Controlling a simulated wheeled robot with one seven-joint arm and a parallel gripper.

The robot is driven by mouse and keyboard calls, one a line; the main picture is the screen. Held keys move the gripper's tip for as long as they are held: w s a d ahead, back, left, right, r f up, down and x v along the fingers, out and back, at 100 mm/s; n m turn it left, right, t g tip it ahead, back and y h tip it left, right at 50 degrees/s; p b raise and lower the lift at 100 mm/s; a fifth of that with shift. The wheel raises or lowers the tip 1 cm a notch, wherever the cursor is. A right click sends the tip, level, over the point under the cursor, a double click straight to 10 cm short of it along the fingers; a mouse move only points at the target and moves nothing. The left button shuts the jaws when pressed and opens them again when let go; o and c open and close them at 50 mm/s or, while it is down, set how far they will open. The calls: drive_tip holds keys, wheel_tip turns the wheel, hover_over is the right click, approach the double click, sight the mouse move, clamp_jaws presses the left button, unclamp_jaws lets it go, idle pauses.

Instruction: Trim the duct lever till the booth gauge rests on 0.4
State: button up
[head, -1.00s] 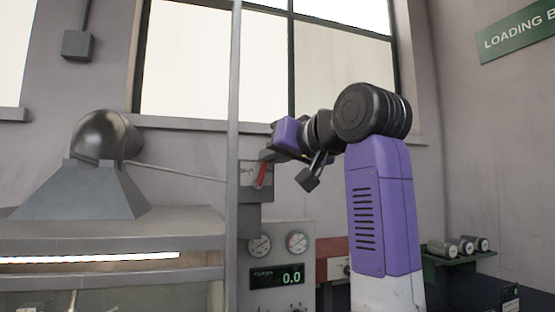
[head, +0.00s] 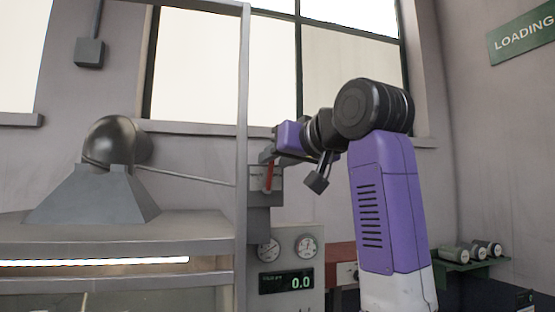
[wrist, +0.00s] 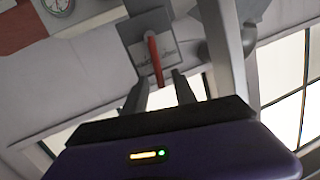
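The red duct lever (head: 268,177) stands nearly upright on a grey plate on the wall box beside the post. In the wrist view the lever (wrist: 154,58) points toward my gripper (wrist: 159,78), its near end showing between the two spread fingertips, with a gap on each side. My gripper (head: 268,154) is small in the head view, at the lever's upper end; contact cannot be told there. A digital readout (head: 287,282) below shows 0.0 in green; its small label is unreadable. Two round dials (head: 268,250) (head: 306,247) sit above the readout.
A vertical grey post (head: 243,130) stands just left of the lever box. A grey hood (head: 92,193) with a round duct (head: 117,140) sits further left, a thin cable running toward the post. Several canisters (head: 471,250) rest on a green shelf at right.

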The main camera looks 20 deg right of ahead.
drive_tip(key=b+v, duration=0.3)
drive_tip(key=v, duration=0.5)
drive_tip(key=shift+w, duration=0.1)
idle(0.5)
